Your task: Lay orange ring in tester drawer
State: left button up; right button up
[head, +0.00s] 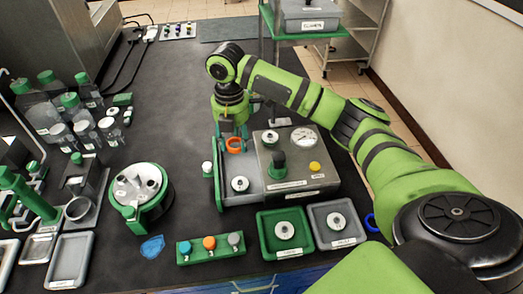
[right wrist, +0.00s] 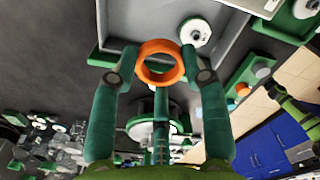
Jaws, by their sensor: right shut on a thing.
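The orange ring (head: 235,150) is gripped by my right gripper (head: 232,138), whose arm reaches over from the right. In the right wrist view the ring (right wrist: 145,52) sits between the two green fingertips (right wrist: 160,63), which touch it from both sides. My left gripper is not in view.
A green tray (head: 265,247) and a grey tray (head: 352,240), each with a white disc, stand in front of the tester. A small white-capped thing (head: 207,168) stands close left of the drawer. A round green-and-white device (head: 140,190) is farther left.

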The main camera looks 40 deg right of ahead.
aim_at(238, 171)
notch_tip(238, 171, down, 9)
jog(key=shift+f+p, duration=0.15)
jog(key=shift+p, duration=0.85)
jog(key=shift+f, duration=0.3)
jog(key=shift+f, duration=0.15)
jog(key=o, duration=0.5)
notch_tip(238, 171, up, 12)
jog(key=shift+r+b, duration=0.2)
jog(key=shift+b, duration=0.7)
